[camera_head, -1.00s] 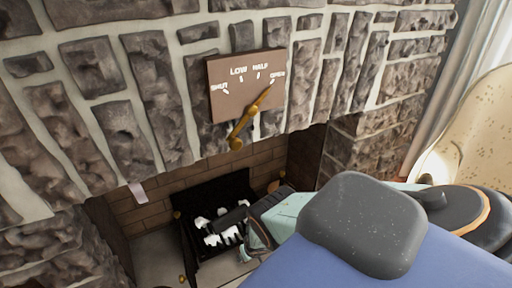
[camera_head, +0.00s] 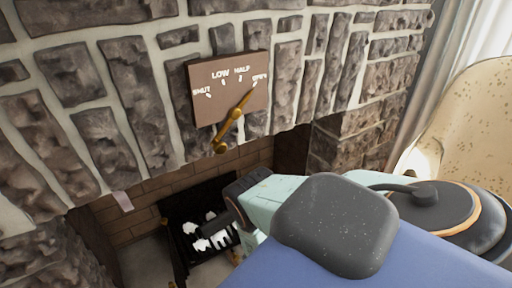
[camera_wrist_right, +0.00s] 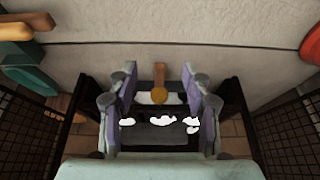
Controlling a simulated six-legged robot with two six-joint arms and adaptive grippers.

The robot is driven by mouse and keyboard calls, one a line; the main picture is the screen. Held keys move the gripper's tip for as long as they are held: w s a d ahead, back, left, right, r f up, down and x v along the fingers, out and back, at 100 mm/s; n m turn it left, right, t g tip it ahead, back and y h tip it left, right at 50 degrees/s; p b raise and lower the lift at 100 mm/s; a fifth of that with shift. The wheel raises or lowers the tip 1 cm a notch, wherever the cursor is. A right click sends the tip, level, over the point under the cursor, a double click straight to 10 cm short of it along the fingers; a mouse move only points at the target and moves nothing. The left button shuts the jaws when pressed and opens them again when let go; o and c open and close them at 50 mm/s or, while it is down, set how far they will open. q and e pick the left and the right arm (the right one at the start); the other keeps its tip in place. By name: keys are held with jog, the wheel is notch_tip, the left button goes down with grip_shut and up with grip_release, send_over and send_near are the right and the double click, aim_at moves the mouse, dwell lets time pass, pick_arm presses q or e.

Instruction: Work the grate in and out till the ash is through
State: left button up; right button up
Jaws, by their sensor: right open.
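The fireplace grate (camera_head: 180,212) is a dark box low in the hearth, with white and dark lumps (camera_head: 208,236) in it; the lumps also show in the right wrist view (camera_wrist_right: 160,121). My right gripper (camera_wrist_right: 159,104) is open, its two purple-padded fingers apart. My left gripper is not in view.
Above the hearth a brown plate (camera_head: 205,107) marked SHUT, LOW, HALF and OPEN carries a brass lever (camera_head: 236,112) pointing at OPEN. Rough stone surrounds the opening. Dark mesh panels (camera_wrist_right: 32,125) flank the gripper in the wrist view. A speckled chair (camera_head: 465,120) stands right.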

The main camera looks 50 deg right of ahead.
jog(key=s, duration=0.1)
jog(key=s+a, duration=0.1)
jog(key=s, duration=0.3)
jog(key=shift+s+a, duration=0.2)
jog(key=shift+a, duration=0.2)
pick_arm(q)
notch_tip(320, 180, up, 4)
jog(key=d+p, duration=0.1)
jog(key=p, duration=0.3)
pick_arm(e)
jog(key=w+d+r, duration=0.3)
jog(key=w+r, duration=0.3)
jog(key=w, duration=0.4)
pick_arm(q)
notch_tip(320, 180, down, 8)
jog(key=b, duration=0.7)
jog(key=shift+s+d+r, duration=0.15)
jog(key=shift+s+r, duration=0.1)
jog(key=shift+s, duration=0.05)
pick_arm(e)
jog(key=x, duration=0.7)
jog(key=shift+f, duration=0.25)
pick_arm(q)
jog(key=shift+b, duration=0.3)
pick_arm(e)
jog(key=shift+d, duration=0.1)
jog(key=shift+c, duration=0.2)
grip_shut()
